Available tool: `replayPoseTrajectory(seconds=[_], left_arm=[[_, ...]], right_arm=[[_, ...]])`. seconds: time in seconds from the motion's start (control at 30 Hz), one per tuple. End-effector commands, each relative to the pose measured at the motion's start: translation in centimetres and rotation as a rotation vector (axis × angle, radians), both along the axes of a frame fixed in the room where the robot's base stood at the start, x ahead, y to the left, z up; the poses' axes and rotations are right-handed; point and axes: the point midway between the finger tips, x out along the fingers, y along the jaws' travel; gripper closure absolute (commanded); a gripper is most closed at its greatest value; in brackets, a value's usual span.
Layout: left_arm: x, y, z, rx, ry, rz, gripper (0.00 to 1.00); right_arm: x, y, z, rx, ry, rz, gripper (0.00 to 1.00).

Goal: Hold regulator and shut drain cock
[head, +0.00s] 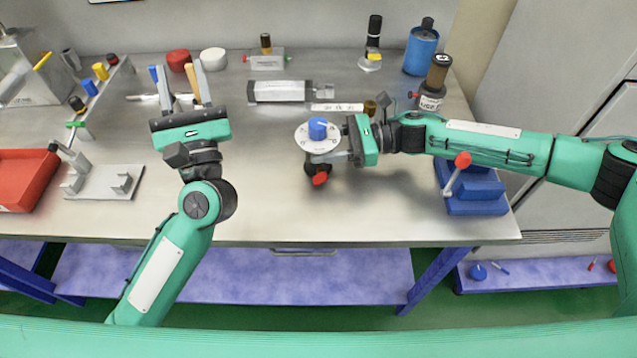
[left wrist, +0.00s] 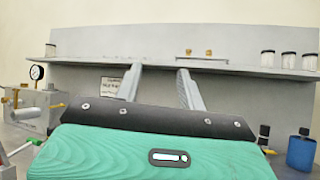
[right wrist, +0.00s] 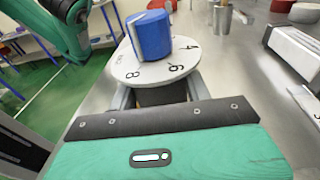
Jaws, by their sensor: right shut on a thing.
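The regulator has a blue knob (head: 318,128) on a white numbered dial (head: 303,139), with a dark body beneath. A red-ended piece (head: 320,179), perhaps the drain cock, shows at its underside; whether it is open or shut I cannot tell. My right gripper (head: 332,157) is shut on the regulator body just under the dial. In the right wrist view the blue knob (right wrist: 152,36) and dial (right wrist: 160,68) sit above the fingers, and the drain cock is hidden. My left gripper (head: 178,76) is open, to the left of the regulator and apart from it. Its fingers (left wrist: 160,82) stand apart and empty.
A grey rectangular block (head: 280,91) lies behind the regulator. A blue stand with a red-knobbed lever (head: 475,195) is at right. A grey fixture (head: 102,183) and red tray (head: 25,178) are at left. Bottles (head: 421,50) stand at back right. The front middle of the bench is clear.

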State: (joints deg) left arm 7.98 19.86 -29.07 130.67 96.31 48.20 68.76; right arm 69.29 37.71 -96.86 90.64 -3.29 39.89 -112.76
Motion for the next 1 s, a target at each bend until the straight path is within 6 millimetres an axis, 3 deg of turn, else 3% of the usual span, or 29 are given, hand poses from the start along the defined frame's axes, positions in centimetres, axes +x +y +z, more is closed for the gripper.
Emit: replayPoseTrajectory(seconds=[0.03,0.2,0.3,0.4,0.53,0.67,0.77,1.0], left_arm=[[-0.8,-2.1,-3.0,-0.104,0.087,-0.082,0.6],[-4.7,-9.2,-11.5,-0.441,0.391,-0.305,0.6],[-7.8,-13.0,-15.2,-0.603,0.561,-0.394,0.6],[-10.7,-15.9,-17.7,-0.722,0.697,-0.456,0.6],[-13.3,-18.3,-19.4,-0.814,0.809,-0.496,0.6],[-14.0,-19.1,-20.1,-0.845,0.849,-0.511,0.6],[-13.2,-19.3,-20.4,-0.846,0.852,-0.512,0.6],[-9.3,-19.9,-21.5,-0.841,0.848,-0.511,0.6]], right_arm=[[0.0,0.0,-0.2,-0.003,0.002,-0.001,0.71],[0.0,0.0,-0.2,-0.003,0.002,-0.001,0.71],[0.0,0.0,-0.2,-0.003,0.002,-0.001,0.71],[0.0,0.0,-0.2,-0.003,0.002,-0.001,0.71],[0.0,0.0,-0.2,-0.003,0.002,-0.001,0.71],[0.0,0.0,-0.2,-0.003,0.002,0.0,0.71],[0.0,0.0,-0.2,-0.002,0.002,0.0,0.71],[0.0,0.0,-0.2,-0.002,0.002,0.0,0.71]])
